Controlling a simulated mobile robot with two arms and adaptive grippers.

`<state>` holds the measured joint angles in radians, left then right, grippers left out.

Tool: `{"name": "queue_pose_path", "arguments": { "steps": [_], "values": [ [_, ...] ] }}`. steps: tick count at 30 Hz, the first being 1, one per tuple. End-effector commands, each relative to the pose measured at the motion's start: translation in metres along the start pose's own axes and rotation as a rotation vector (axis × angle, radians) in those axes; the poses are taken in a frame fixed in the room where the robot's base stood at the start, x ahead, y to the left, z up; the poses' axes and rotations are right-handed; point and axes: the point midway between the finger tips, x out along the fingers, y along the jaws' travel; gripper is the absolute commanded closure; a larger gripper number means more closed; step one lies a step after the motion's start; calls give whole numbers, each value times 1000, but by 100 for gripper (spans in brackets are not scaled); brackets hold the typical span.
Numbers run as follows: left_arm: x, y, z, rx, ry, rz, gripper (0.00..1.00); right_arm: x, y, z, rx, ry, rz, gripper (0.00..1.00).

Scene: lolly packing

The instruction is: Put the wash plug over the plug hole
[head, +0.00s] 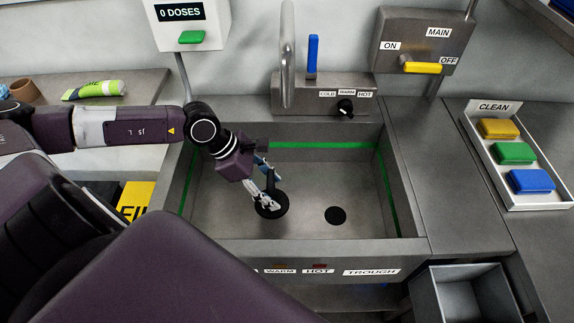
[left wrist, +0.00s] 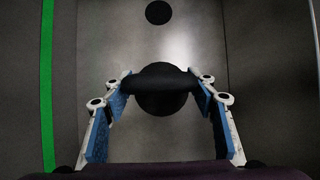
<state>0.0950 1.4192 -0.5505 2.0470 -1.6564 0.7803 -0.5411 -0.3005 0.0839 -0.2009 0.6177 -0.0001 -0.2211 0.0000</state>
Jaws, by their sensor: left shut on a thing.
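The wash plug (head: 277,208) is a black disc with an upright black handle, inside the trough to the left of the plug hole. My left gripper (head: 267,196) reaches down into the trough and is shut on the plug's handle. In the left wrist view the plug (left wrist: 161,100) sits between the two blue-padded fingers of the gripper (left wrist: 161,88). I cannot tell whether the disc touches the trough floor. The plug hole (head: 335,215) is a dark round spot, uncovered, and also shows in the left wrist view (left wrist: 159,12). My right gripper is not in view.
The trough's walls (head: 408,215) surround the gripper, with a green line (head: 320,145) along the inside. A tap (head: 287,60) stands behind. A tray (head: 545,195) of coloured sponges is at the right. The floor between plug and hole is clear.

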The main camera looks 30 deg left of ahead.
Motion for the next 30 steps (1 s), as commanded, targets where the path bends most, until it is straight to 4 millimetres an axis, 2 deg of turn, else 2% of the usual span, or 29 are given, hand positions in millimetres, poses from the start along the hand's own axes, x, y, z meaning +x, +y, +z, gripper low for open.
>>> {"name": "queue_pose_path", "arguments": {
  "steps": [1, 3, 7, 10, 13, 20, 30],
  "values": [
    [14, 0, -7, 1, -2, 1, 82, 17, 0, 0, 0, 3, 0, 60],
    [20, 0, -10, 1, -2, 1, 82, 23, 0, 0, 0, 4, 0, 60],
    [25, 0, -11, 2, -4, 1, 82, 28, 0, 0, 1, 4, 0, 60],
    [29, 0, -3, 1, -9, -1, 82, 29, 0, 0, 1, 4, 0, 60],
    [37, 0, 15, 4, -13, 1, 82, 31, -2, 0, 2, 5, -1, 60],
    [58, 0, 57, 3, -11, -1, 82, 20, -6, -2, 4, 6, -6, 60],
    [97, 0, 123, 2, -7, -1, 82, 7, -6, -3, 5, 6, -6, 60]
  ]
}}
